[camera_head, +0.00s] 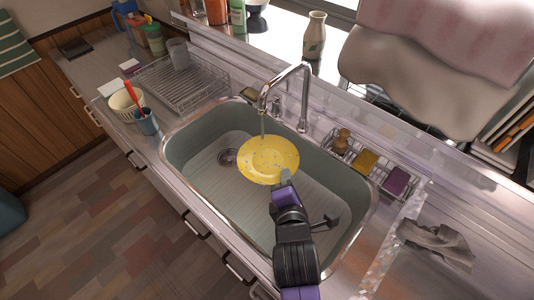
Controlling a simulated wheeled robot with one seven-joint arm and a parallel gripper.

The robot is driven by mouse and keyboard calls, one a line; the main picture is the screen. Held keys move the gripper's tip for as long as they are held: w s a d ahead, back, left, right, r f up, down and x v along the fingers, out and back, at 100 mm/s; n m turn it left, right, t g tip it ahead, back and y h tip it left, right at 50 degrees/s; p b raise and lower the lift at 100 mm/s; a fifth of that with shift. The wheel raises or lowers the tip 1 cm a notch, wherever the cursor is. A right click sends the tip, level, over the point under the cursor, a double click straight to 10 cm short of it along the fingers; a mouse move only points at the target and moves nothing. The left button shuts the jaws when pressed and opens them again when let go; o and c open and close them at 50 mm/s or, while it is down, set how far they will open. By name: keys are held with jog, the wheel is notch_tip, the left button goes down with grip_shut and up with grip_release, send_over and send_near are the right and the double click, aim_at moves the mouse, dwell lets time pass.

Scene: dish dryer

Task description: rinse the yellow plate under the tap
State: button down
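The yellow plate (268,158) is inside the sink area, below and just right of the tap spout, tilted a little toward the camera. Small pale spots show on its face. The tap (290,85) arches over the sink, and a thin stream of water seems to fall from its spout to the plate's upper edge. My gripper (285,181) is at the plate's near rim, with the rim apparently between its fingers. The fingertips are small and partly hidden, but the plate is held above the sink floor.
The grey sink (190,135) has a drain at its left. A sponge rack (365,162) lines the back right rim. A grey cloth (436,243) lies on the right counter.

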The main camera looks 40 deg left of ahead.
jog(key=s+d+p, duration=0.2)
jog(key=s+d, duration=0.2)
jog(key=d, duration=0.1)
jog(key=shift+s+p, duration=0.15)
jog(key=shift+p, duration=0.25)
jog(key=shift+r, duration=0.1)
dwell(0.6)
jog(key=shift+r, duration=0.1)
dwell(0.5)
jog(key=s+d+r+p, duration=0.3)
jog(key=p, duration=0.2)
jog(key=shift+s+d+r, duration=0.15)
jog(key=shift+d+r, duration=0.15)
jog(key=shift+r, duration=0.1)
